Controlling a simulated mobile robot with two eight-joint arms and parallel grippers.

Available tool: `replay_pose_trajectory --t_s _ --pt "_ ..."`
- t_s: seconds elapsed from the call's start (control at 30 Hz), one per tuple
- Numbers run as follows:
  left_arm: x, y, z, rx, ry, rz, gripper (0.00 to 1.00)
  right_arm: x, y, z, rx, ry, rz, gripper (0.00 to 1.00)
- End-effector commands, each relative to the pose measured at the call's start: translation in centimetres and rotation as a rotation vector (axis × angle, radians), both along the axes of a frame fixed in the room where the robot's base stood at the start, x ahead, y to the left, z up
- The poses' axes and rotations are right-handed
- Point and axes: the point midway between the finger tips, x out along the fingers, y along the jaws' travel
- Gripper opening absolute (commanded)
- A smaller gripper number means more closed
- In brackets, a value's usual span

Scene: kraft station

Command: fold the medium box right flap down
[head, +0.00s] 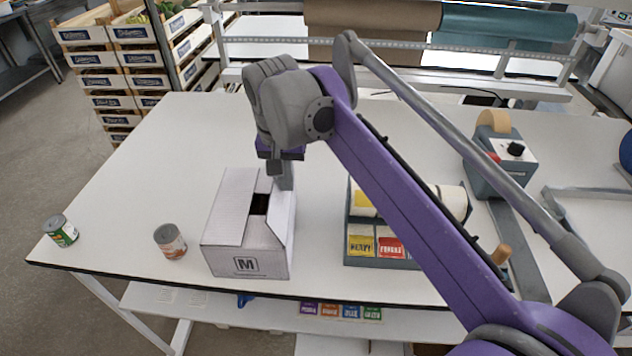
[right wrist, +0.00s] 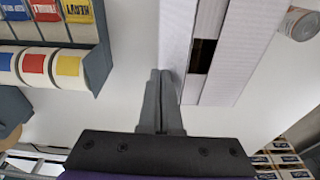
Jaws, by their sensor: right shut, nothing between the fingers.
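The medium box (head: 235,262) is a white carton marked M, standing near the table's front edge. Its left flap (head: 234,207) lies over the top. Its right flap (head: 276,225) also lies inward, close to flat; its exact angle is hard to tell. A dark gap shows between the flaps, also in the right wrist view (right wrist: 203,55). My right gripper (head: 285,178) is shut and empty at the far right part of the box top. In the right wrist view its fingertips (right wrist: 160,75) are beside the right flap (right wrist: 176,45); contact is unclear. My left gripper is out of view.
Two cans (head: 171,242) (head: 62,231) stand left of the box. A grey organiser (head: 375,262) with colored labels stands to its right, partly behind my right arm. A tape dispenser (head: 500,160) is farther right. The table's left back area is clear.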

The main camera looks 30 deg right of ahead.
Motion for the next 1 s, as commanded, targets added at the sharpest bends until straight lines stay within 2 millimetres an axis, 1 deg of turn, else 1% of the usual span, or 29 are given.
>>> replay_pose_trajectory --t_s 0.17,0.6,1.0 --pt "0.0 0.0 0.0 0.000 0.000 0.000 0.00 0.1 0.2 -0.1 0.000 0.000 0.000 0.00" --pt "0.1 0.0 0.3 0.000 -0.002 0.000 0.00 1.7 3.1 -1.2 0.001 0.000 0.001 0.00" --pt "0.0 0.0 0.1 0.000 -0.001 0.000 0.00 1.8 3.3 -1.6 0.000 0.000 0.000 0.00"
